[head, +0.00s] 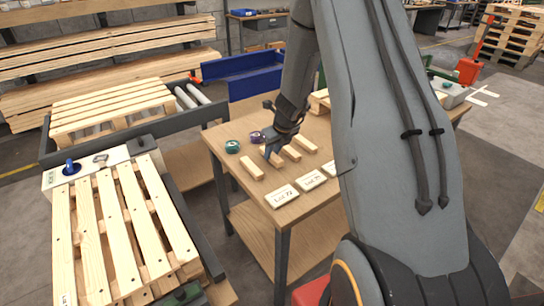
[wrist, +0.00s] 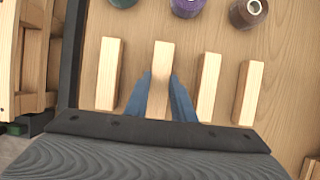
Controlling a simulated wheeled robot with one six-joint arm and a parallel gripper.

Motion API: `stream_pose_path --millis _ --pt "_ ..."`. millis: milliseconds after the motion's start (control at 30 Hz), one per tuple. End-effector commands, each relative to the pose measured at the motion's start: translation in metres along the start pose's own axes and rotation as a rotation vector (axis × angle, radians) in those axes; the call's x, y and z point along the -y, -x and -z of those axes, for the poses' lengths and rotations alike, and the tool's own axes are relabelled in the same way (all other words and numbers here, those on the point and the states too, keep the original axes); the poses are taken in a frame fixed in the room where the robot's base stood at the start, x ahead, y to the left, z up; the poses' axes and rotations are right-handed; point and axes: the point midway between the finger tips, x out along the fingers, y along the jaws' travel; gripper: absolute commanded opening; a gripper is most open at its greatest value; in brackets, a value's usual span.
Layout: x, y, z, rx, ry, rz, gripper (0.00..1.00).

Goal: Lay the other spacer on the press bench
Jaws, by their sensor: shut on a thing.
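Several pale wooden spacers lie side by side on a wooden bench (head: 228,143). In the wrist view they form a row: a far-left one (wrist: 109,75), a second one (wrist: 162,62), a third (wrist: 208,88) and a far-right one (wrist: 248,93). My gripper (wrist: 160,88) has its blue fingers on both sides of the second spacer and is shut on it. In the head view my gripper (head: 271,154) is low over the bench and partly hides that spacer. I cannot tell whether the spacer is clear of the bench top.
Spools, one green (head: 232,146) and one purple (head: 257,137), stand behind the spacers. White lot cards (head: 282,196) lie at the bench's front. A slatted pallet (head: 105,235) is at the left, a blue bin (head: 255,83) behind. My arm hides the bench's right part.

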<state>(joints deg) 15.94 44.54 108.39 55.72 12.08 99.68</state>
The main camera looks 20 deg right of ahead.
Motion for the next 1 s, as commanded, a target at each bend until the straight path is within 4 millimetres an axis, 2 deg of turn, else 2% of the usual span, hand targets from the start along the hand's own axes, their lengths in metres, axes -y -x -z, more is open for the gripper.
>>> stream_pose_path --millis 100,500,533,600,1000 --pt "0.0001 -0.0113 0.0045 -0.001 -0.001 0.000 0.01" --pt "0.0001 -0.0146 0.0058 0.000 0.000 0.000 0.01" --pt "0.0000 -0.0138 0.0057 0.000 0.000 0.000 0.28" --pt "0.0000 -0.0133 0.0056 0.000 0.000 0.000 0.40" --pt "-0.0001 -0.0101 0.0044 0.000 0.000 0.000 0.41"
